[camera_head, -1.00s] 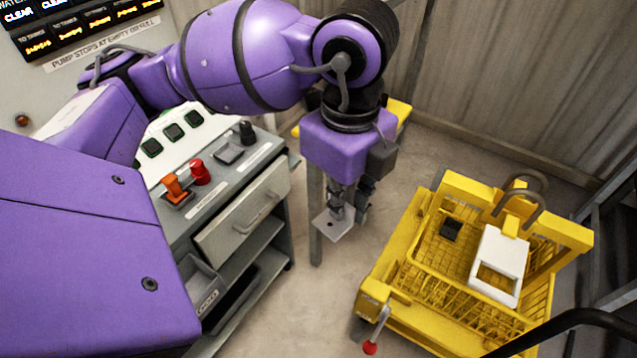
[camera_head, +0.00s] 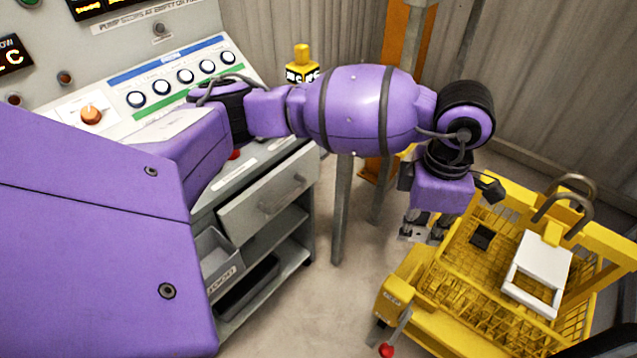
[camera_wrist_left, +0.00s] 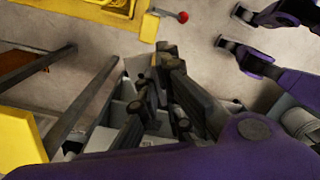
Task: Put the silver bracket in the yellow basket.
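The silver bracket (camera_head: 410,236) is a small light-grey plate at the fingertips of my left gripper (camera_head: 424,229) in the head view. The gripper points down and appears shut on it, held in the air just left of the yellow basket (camera_head: 420,268). The basket is a yellow frame with wire mesh and hooked grey handles. In the left wrist view, the dark fingers of the left gripper (camera_wrist_left: 165,85) hide most of what they hold, and I cannot clearly make out the bracket there. My right gripper is not seen.
A white frame (camera_head: 538,268) and a small black block (camera_head: 481,237) are in the basket area. A red-knobbed lever (camera_head: 387,349) sticks out at its front left corner. A grey cabinet (camera_head: 268,200) with a drawer stands left. Bare floor lies between them.

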